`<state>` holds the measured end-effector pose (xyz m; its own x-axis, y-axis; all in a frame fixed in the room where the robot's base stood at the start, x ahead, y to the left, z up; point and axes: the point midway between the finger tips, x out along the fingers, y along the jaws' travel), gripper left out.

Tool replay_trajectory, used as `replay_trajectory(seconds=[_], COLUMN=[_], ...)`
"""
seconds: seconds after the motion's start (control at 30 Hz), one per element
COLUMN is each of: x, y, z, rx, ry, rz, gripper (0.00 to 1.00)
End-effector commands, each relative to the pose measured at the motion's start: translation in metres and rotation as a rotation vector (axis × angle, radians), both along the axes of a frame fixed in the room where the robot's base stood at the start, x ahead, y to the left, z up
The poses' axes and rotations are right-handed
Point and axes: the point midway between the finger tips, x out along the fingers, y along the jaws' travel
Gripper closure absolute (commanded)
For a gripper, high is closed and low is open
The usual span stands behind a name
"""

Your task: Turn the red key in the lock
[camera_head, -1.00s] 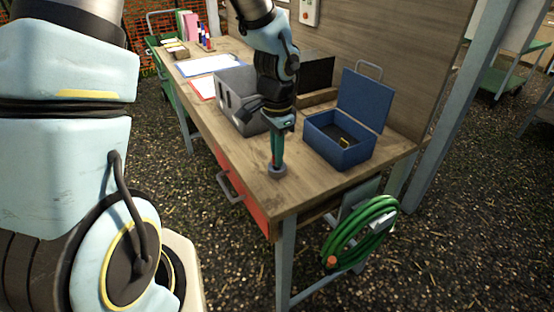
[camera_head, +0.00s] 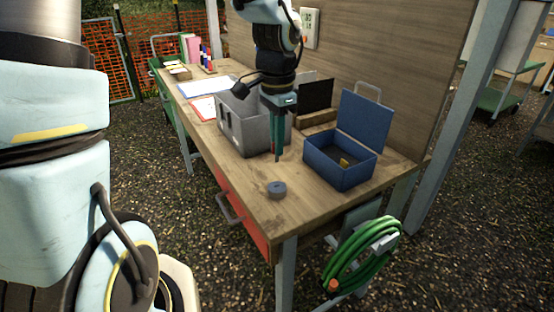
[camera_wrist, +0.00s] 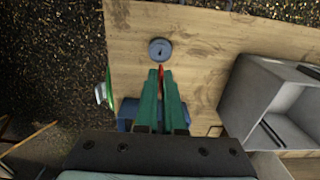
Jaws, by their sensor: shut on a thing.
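The lock (camera_head: 276,189) is a short grey cylinder standing on the tabletop near its front corner. The wrist view shows the lock (camera_wrist: 160,49) from above, with a dark keyhole in its top. My gripper (camera_head: 277,157), with green fingers, points down above and slightly behind the lock, apart from it. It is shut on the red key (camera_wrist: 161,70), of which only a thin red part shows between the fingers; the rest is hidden. The key is out of the lock.
On the wooden table (camera_head: 245,178), a grey bin (camera_head: 240,125) stands close behind my gripper. A green hose (camera_head: 362,255) hangs at the table's end. The wood around the lock is clear.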

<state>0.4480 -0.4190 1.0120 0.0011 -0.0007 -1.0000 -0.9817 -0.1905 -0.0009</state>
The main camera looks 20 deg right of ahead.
Motion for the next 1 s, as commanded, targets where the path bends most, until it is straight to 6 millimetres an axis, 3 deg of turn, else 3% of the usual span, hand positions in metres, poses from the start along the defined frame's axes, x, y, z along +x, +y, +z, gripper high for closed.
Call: replay_trajectory(seconds=[0.17,0.7,1.0], x=[0.0,0.0,0.0], y=[0.0,0.0,0.0], z=[0.002,-0.051,-0.061], rx=[0.0,0.001,0.0], ry=[0.001,0.002,0.001], rz=[0.001,0.0,0.001], gripper=[1.0,1.0,1.0])
